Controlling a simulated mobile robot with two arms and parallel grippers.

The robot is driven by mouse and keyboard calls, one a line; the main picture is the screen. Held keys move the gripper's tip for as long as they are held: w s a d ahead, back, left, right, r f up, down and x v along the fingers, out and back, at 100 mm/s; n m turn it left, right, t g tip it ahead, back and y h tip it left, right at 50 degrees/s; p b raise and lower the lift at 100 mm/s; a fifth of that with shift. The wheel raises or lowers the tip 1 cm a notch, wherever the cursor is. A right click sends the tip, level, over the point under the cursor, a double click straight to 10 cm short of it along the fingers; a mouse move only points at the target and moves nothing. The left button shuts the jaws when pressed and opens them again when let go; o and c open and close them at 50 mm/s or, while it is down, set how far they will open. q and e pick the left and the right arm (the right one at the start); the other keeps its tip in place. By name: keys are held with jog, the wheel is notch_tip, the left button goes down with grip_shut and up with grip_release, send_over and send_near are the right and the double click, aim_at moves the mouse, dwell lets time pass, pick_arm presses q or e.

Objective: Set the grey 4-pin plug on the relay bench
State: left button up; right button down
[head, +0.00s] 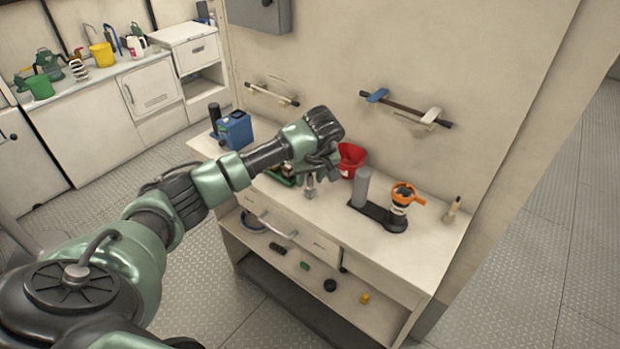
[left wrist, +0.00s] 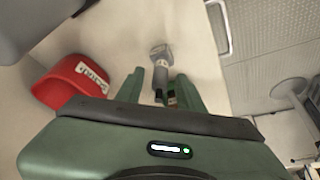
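The grey plug (head: 310,190) is at the bench's front half, just below my left gripper (head: 313,174) in the head view. In the left wrist view the plug (left wrist: 161,62) shows a wide grey end and a narrower body between and beyond the green fingers (left wrist: 160,85). These fingers stand apart, with gaps at the plug's sides, so the gripper looks open. The plug seems to rest on the pale bench (head: 335,217), but its contact is not clear. My right gripper is not in view.
A red bin (head: 351,159) stands just behind the gripper and shows beside it in the left wrist view (left wrist: 70,82). A grey cylinder (head: 361,187) and an orange-topped item (head: 403,196) stand to the right. The front right bench top is clear.

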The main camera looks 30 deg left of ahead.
pick_arm(q)
jog(key=b+v, duration=0.3)
jog(key=v, duration=0.8)
jog(key=shift+r, duration=0.25)
